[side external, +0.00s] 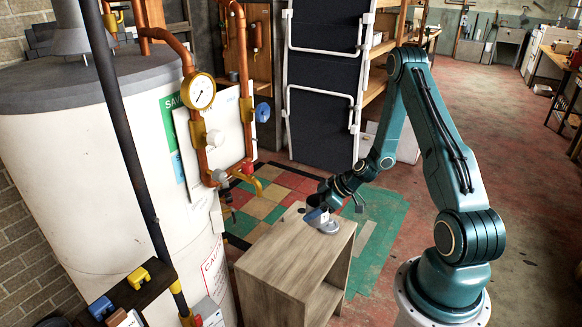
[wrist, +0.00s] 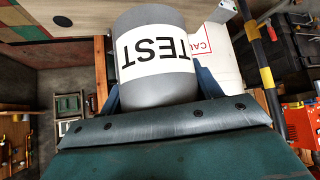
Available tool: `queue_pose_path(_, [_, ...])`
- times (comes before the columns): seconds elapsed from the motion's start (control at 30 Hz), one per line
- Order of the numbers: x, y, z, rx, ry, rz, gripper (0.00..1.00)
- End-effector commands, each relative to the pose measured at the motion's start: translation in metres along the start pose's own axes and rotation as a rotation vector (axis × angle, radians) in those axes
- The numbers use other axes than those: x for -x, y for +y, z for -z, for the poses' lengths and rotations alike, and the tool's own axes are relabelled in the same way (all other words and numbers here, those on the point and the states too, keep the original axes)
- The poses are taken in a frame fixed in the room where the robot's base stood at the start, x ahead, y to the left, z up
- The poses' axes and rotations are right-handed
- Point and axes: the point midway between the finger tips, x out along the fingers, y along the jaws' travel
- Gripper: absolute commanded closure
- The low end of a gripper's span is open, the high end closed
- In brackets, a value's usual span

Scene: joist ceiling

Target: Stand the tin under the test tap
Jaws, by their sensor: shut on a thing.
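The tin (wrist: 155,96) is a grey cylinder with a white label reading TEST, upside down in the wrist view. My gripper's blue fingers sit on both sides of it. In the side view the tin (side external: 328,228) shows small and partly hidden by my gripper (side external: 318,208), over the right part of the wooden cabinet's top (side external: 285,255). I cannot tell whether it touches the top. The test tap appears to be the yellow spout (side external: 257,187) low on the copper pipe, to the left of and above the tin.
A large white tank (side external: 95,180) stands at the left, with a dark slanting pole (side external: 125,140) before it. A pressure gauge (side external: 198,92) and copper pipes rise above the tap. The left part of the cabinet top is clear. A dark panelled rack (side external: 325,95) stands behind.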

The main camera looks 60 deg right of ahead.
Motion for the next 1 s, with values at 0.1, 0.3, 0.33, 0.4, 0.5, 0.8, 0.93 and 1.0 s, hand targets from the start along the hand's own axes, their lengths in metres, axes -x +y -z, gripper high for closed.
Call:
queue_pose_path(0.1, [-0.016,-0.006,-0.021,0.037,-0.001,0.042,0.69])
queue_pose_path(0.3, [-0.038,-0.017,-0.051,0.102,0.007,0.105,0.69])
queue_pose_path(0.33, [-0.041,-0.019,-0.055,0.110,0.008,0.113,0.69])
queue_pose_path(0.4, [-0.046,-0.023,-0.063,0.127,0.013,0.131,0.69])
queue_pose_path(0.5, [-0.052,-0.028,-0.071,0.149,0.019,0.148,0.69])
queue_pose_path(0.8, [-0.058,-0.032,-0.079,0.170,0.026,0.165,0.69])
queue_pose_path(0.93, [-0.060,-0.033,-0.077,0.171,0.026,0.166,0.69])
queue_pose_path(1.0, [-0.062,-0.034,-0.075,0.171,0.026,0.166,0.69])
